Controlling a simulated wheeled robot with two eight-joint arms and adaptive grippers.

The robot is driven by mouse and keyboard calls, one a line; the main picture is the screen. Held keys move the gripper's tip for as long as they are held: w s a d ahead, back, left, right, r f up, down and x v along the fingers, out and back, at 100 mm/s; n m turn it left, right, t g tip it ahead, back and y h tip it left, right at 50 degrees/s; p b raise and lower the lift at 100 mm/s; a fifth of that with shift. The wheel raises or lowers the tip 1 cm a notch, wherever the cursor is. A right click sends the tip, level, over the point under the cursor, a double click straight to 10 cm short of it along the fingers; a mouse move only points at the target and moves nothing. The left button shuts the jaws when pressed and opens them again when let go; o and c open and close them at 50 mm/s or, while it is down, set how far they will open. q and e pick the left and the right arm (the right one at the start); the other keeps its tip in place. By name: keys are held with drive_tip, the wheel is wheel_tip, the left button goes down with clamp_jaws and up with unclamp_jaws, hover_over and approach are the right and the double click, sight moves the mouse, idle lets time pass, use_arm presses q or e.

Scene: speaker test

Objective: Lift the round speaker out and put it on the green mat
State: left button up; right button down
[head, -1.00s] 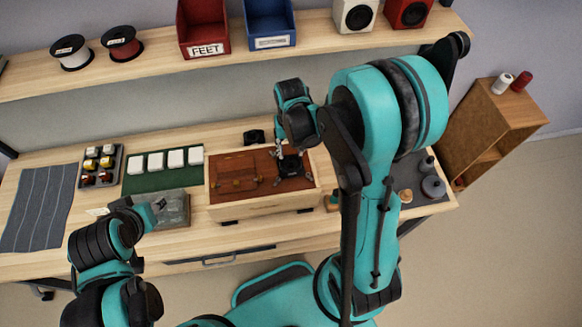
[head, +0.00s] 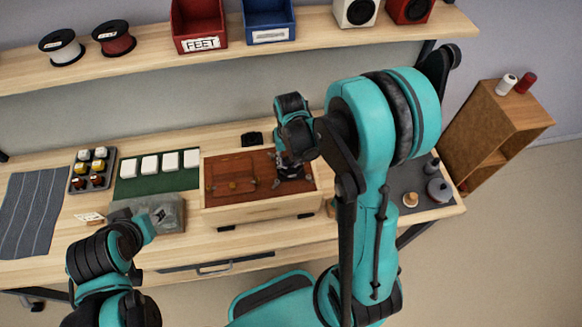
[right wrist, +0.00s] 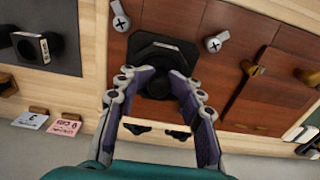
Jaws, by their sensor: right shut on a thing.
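The round speaker (right wrist: 157,85) is black, in a dark angular frame, set in the reddish-brown panel of a wooden box (head: 262,209). My right gripper (head: 290,172) is down at the right part of the panel. In the right wrist view its two fingers (right wrist: 160,90) are shut on the speaker from both sides. The speaker seems to be still at the panel; whether it is raised is unclear. The green mat (head: 160,185) lies left of the box, with several white blocks along it. My left gripper (head: 150,228) is near a grey tray; its fingers are unclear.
The grey tray (head: 170,223) lies in front of the mat. A rack of small coloured parts (head: 92,170) stands left of the mat. A shelf with bins (head: 198,25) runs above the table.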

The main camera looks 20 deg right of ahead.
idle(0.6)
drive_tip(key=shift+w+d+r+p, duration=0.1)
drive_tip(key=shift+w+r+p, duration=0.05)
drive_tip(key=shift+r+p, duration=1.95)
drive_tip(key=shift+r, duration=0.85)
